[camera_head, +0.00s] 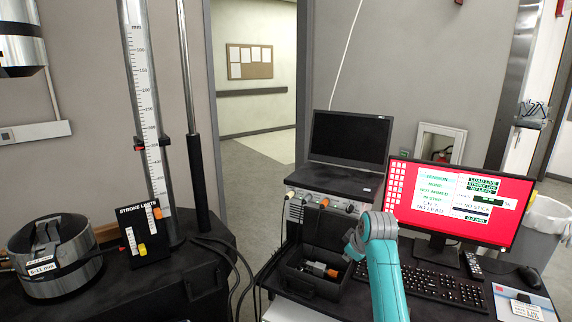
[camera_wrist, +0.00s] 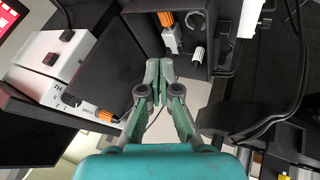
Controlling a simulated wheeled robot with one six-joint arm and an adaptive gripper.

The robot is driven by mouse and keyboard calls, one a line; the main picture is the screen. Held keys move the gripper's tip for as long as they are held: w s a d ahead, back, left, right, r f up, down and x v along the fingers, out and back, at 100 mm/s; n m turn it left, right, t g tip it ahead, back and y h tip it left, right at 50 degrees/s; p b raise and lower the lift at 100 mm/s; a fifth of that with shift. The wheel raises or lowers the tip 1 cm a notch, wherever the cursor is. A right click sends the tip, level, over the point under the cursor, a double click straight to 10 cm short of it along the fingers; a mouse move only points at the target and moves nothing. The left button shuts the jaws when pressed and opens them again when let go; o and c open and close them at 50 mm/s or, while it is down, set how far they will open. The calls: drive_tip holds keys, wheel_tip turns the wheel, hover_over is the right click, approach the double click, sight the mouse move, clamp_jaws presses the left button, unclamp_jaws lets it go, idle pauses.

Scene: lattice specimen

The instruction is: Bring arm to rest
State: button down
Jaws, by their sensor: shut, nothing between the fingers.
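My arm shows as a teal link in the head view, rising from the bottom edge in front of the desk with the monitor. My gripper (camera_wrist: 159,68) shows in the wrist view, with its two fingertips together and nothing between them. It points toward a black open box (camera_wrist: 188,70) that holds connectors with orange parts. The fingertips appear apart from the box, though the exact gap cannot be told. In the head view the gripper itself cannot be clearly made out.
A red-screened monitor (camera_head: 455,203), a keyboard (camera_head: 440,284) and a laptop (camera_head: 349,137) stand by my arm. The black box (camera_head: 313,272) sits left of it. The test frame with a ruled column (camera_head: 145,100) and a round metal cell (camera_head: 55,258) is at left. A doorway opens behind.

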drive_tip(key=shift+m+t, duration=0.4)
drive_tip(key=shift+m, duration=0.3)
drive_tip(key=s+f, duration=0.1)
drive_tip(key=f, duration=0.2)
drive_tip(key=s+f, duration=0.2)
drive_tip(key=f, duration=0.2)
drive_tip(key=s+f, duration=0.2)
drive_tip(key=f, duration=0.2)
drive_tip(key=shift+a, duration=0.1)
drive_tip(key=s+f+m+t, duration=0.2)
drive_tip(key=s+f, duration=0.7)
drive_tip(key=s, duration=0.5)
drive_tip(key=s+f+m+t, duration=0.1)
drive_tip(key=s+f+m, duration=0.1)
drive_tip(key=s+f, duration=0.95)
drive_tip(key=s+r+m+t+h, duration=0.1)
drive_tip(key=s+r, duration=0.3)
drive_tip(key=s, duration=0.7)
drive_tip(key=s+r+m+t, duration=0.1)
drive_tip(key=s+r, duration=0.2)
drive_tip(key=s, duration=0.9)
drive_tip(key=s+r+m+t, duration=0.2)
drive_tip(key=s+r, duration=1.3)
drive_tip(key=shift+r+m, duration=0.3)
